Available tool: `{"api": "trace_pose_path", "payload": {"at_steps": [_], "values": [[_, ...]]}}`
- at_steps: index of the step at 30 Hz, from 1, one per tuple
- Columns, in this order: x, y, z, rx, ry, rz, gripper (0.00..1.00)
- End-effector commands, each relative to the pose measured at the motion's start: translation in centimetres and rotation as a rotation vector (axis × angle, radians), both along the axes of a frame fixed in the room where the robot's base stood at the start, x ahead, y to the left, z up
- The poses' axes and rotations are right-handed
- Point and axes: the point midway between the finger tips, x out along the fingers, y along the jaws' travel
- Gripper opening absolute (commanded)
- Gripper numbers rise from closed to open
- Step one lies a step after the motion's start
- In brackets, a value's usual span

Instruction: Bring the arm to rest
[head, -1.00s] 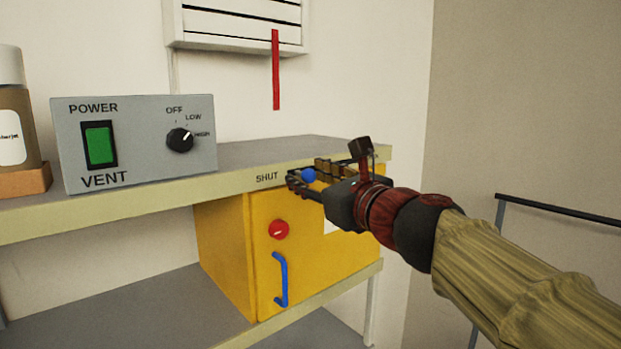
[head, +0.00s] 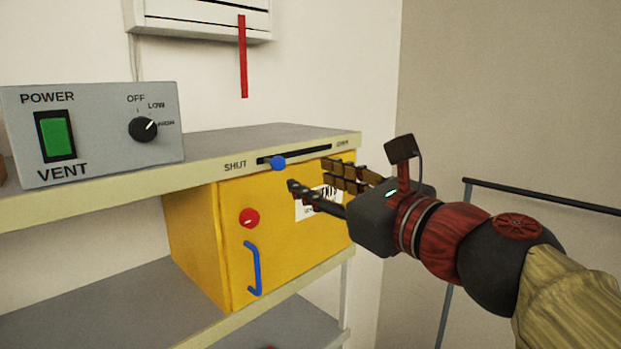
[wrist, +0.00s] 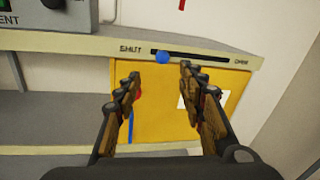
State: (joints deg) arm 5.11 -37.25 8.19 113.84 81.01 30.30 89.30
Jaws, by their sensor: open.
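My gripper (head: 322,186) is open and empty, in front of the shelf edge and the yellow cabinet (head: 195,235). In the wrist view, the two fingers of my gripper (wrist: 158,85) are spread apart with nothing between them. The blue slider knob (head: 278,163) sits near the SHUT end of a dark slot (head: 310,155) in the shelf edge. In the wrist view the blue knob (wrist: 162,58) lies beyond the fingertips, with a visible gap.
The grey vent box (head: 95,130) with a green switch and a dial stands on the shelf at left. The cabinet has a red button (head: 249,218) and a blue handle (head: 252,268). A red strip (head: 243,60) hangs from the wall vent. A dark rail (head: 540,196) stands at right.

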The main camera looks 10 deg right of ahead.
Motion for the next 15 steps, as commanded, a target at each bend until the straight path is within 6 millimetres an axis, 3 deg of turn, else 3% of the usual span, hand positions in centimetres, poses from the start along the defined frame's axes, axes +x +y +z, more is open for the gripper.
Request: {"api": "trace_pose_path", "payload": {"at_steps": [10,13,15], "values": [[0.0,0.0,0.0,-0.036,-0.016,0.002,0.40],[-0.2,0.4,-0.3,-0.159,-0.062,0.018,0.40],[-0.3,0.8,-2.0,-0.339,-0.100,0.043,0.40]]}}
